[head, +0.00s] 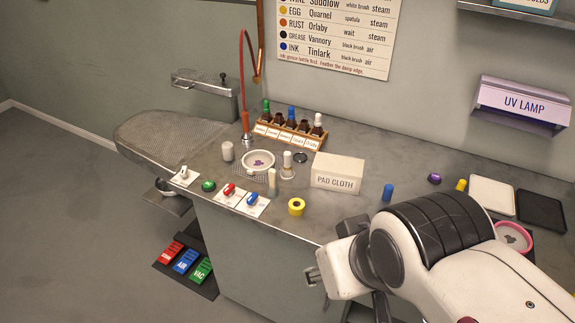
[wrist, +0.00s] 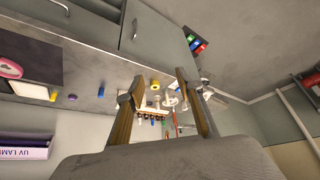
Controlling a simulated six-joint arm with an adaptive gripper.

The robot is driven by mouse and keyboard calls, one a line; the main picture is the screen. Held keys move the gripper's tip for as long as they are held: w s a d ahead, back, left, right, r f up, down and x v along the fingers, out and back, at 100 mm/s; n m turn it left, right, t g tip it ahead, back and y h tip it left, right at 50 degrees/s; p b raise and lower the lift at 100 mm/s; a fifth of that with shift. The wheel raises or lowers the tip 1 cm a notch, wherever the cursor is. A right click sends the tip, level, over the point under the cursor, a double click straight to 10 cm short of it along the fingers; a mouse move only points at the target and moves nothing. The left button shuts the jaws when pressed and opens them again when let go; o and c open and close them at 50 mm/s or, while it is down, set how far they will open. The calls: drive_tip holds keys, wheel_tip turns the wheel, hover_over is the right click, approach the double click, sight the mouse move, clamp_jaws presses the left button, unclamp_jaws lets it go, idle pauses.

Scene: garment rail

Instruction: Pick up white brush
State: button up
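A small upright pale item with a white top stands in a round base (head: 287,163) near the middle of the bench in the head view. A cream upright cylinder (head: 271,181) stands just in front of it. Either may be the white brush; at this size I cannot tell which. In the wrist view the bench items appear small and far off, beyond the fingers. My gripper (wrist: 157,76) is open, its two fingers apart with nothing held. In the head view it is mostly hidden behind my white arm, right of and away from these items.
A white pad cloth box (head: 338,172) stands right of the pale items. A bottle rack (head: 291,134) is behind, with a shallow bowl (head: 258,161) to the left. A yellow tape roll (head: 296,206) lies near the front edge. The UV lamp (head: 522,104) is on the wall.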

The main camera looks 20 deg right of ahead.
drive_tip(key=w+d+t, duration=0.2)
drive_tip(key=w, duration=1.2)
drive_tip(key=m+t+h, duration=0.1)
drive_tip(key=t, duration=0.3)
approach(288, 158)
drive_tip(key=w+f+t, duration=0.1)
drive_tip(key=w+d+f+t, duration=0.1)
drive_tip(key=f, duration=0.1)
drive_tip(key=shift+w, duration=0.25)
drive_tip(key=shift+w, duration=0.1)
drive_tip(key=shift+x, duration=1.15)
drive_tip(key=shift+a+x, duration=0.15)
drive_tip(key=shift+x, duration=1.15)
drive_tip(key=shift+a+x, duration=0.15)
drive_tip(key=shift+x, duration=1.15)
